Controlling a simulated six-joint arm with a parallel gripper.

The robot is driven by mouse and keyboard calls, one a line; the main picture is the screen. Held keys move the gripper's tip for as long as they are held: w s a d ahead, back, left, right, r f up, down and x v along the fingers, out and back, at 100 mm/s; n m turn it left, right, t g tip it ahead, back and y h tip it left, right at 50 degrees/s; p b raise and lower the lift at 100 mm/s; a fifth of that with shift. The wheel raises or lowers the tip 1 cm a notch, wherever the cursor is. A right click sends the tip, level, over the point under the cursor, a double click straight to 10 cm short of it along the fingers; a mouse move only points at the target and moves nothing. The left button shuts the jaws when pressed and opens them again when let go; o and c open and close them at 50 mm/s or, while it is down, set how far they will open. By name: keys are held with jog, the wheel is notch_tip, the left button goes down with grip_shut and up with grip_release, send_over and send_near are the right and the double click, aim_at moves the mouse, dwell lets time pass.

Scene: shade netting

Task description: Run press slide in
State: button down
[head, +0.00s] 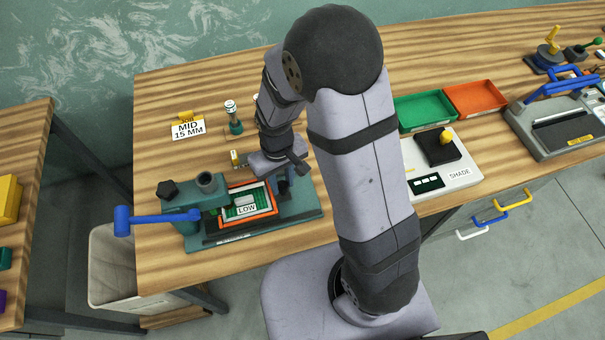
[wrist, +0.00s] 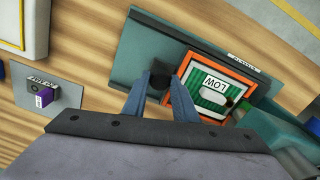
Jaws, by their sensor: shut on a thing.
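The teal press (head: 180,215) stands at the front left of the bench, with a blue lever (head: 125,218) out to its left. Its slide carries an orange frame (head: 272,211) with green netting and a white "LOW" label; the frame also shows in the wrist view (wrist: 252,79). The press head overhangs the frame's left end in the head view. My gripper (head: 284,178) is at the slide's right end. In the wrist view my gripper (wrist: 160,78) is shut on a dark knob (wrist: 159,82) beside the frame, with a finger on each side.
A "MID 15 MM" job card (head: 188,129) and a green-based post (head: 234,120) stand behind the press. Green (head: 425,110) and orange (head: 475,97) trays and a white "SHADE" scale (head: 458,173) are to the right. Bare bench lies left of the press's back.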

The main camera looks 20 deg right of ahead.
jog(key=shift+w+a, duration=0.15)
jog(key=shift+a, duration=0.4)
jog(key=c, duration=1.4)
grip_release()
jog(key=shift+a, duration=0.1)
jog(key=shift+c, duration=0.2)
jog(key=shift+a, duration=0.1)
jog(key=shift+r, duration=0.15)
jog(key=shift+r+b, duration=0.85)
jog(key=shift+r, duration=2.7)
